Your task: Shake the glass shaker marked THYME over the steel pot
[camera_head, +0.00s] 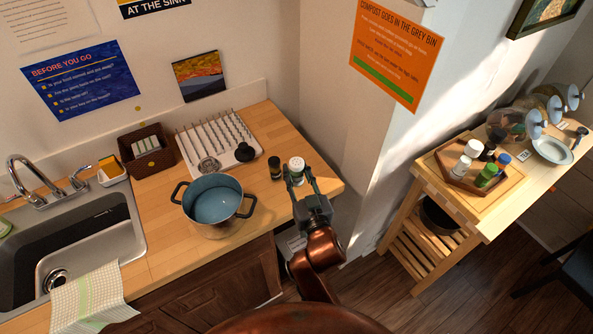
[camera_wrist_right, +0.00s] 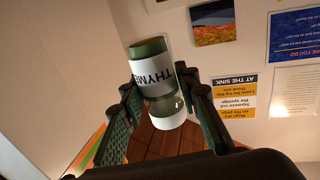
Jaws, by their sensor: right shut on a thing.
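The glass shaker marked THYME (camera_wrist_right: 155,85) is between the two fingers of my right gripper (camera_wrist_right: 158,112), which is shut on it. Its black lettering on a white label, green contents and white cap show in the right wrist view. In the head view the shaker's white cap (camera_head: 296,164) faces up and my right gripper (camera_head: 299,181) hides its lower body. My left gripper is not in view.
A small dark jar (camera_head: 275,168) stands just left of the shaker. A white drying rack (camera_head: 218,141) and brown basket (camera_head: 146,150) lie behind the pot. The sink (camera_head: 82,245) is at left. A side table at right holds a wooden tray (camera_head: 457,187) of jars.

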